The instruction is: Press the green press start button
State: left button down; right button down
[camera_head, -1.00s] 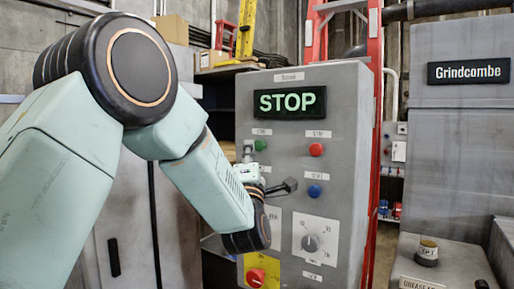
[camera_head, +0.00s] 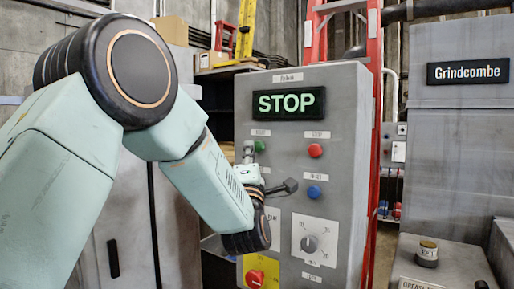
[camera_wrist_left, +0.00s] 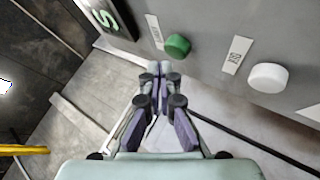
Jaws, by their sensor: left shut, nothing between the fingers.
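The green button (camera_head: 260,146) is on the upper left of the grey control panel (camera_head: 345,130), under the lit STOP display (camera_head: 288,103). It also shows in the left wrist view as a green knob (camera_wrist_left: 177,46) beside a white label. My left gripper (camera_head: 248,152) is shut and empty, its fingertips just left of the green button in the head view. In the left wrist view the closed fingertips (camera_wrist_left: 160,68) lie just below and left of the button, seemingly with a small gap. My right gripper is not in view.
The panel also carries a red button (camera_head: 315,150), a blue button (camera_head: 314,192), a dial (camera_head: 309,243) and a red knob on a yellow plate (camera_head: 256,278). A white button (camera_wrist_left: 269,77) sits right of the green one in the wrist view. A red ladder (camera_head: 374,150) stands behind.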

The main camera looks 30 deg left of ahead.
pick_arm(q)
jog(key=shift+a, duration=0.1)
dwell(0.3)
jog(key=shift+w+b, duration=0.4)
jog(key=shift+w, duration=0.05)
